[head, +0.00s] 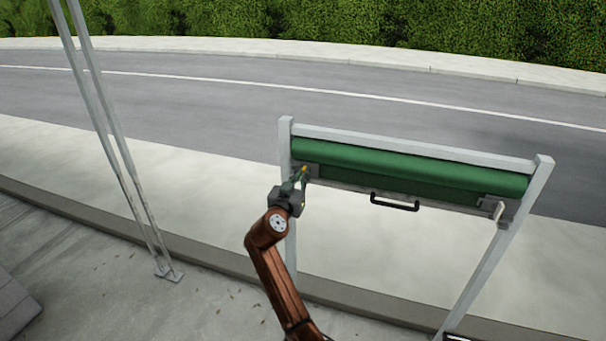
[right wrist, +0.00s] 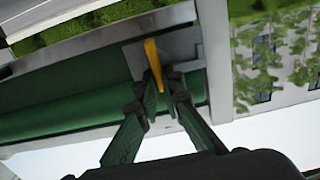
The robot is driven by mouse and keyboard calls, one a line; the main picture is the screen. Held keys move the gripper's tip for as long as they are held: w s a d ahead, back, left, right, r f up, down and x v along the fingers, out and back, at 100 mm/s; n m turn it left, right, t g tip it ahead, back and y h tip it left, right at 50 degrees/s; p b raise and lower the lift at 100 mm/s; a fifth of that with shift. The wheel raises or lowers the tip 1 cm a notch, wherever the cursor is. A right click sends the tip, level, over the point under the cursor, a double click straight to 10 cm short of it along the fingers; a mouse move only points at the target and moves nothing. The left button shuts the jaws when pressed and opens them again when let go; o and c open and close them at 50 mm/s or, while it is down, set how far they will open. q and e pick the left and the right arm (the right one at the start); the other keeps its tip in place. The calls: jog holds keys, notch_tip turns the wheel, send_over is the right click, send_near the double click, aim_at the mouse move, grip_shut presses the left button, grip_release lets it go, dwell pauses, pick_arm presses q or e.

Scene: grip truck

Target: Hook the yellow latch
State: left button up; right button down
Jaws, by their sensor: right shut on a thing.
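The yellow latch (head: 304,168) is at the left end of the green roll (head: 410,165), beside the frame's left post. In the right wrist view the latch (right wrist: 153,62) is a slim yellow bar in front of a grey plate (right wrist: 150,50). My right gripper (head: 299,176) is at the latch. In the right wrist view its two fingers (right wrist: 162,92) are close together around the latch's lower part, which they partly hide. Whether the latch is hooked onto anything cannot be told. My left gripper is not in view.
A pale frame with posts (head: 525,210) holds the roll. A black handle (head: 395,202) hangs below it, and a light-coloured latch (head: 498,212) is at its right end. Metal poles (head: 115,150) stand at left. Road (head: 200,95) and hedge lie behind.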

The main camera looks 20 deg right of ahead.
jog(key=shift+n, duration=0.3)
jog(key=shift+w+a+f+n+p, duration=0.25)
jog(key=shift+n+p, duration=0.9)
jog(key=shift+n, duration=1.7)
jog(key=shift+w+a+f+n+p, duration=0.1)
jog(key=shift+a+f+n+p, duration=0.2)
jog(key=shift+n+p, duration=1.75)
jog(key=shift+w+a+f+n+p, duration=0.15)
jog(key=shift+a+f+n+p, duration=0.15)
jog(key=shift+n, duration=3.4)
jog(key=shift+d+f, duration=0.1)
jog(key=shift+f, duration=0.05)
jog(key=c, duration=2.1)
grip_release()
jog(key=shift+s, duration=0.15)
jog(key=v, duration=1.2)
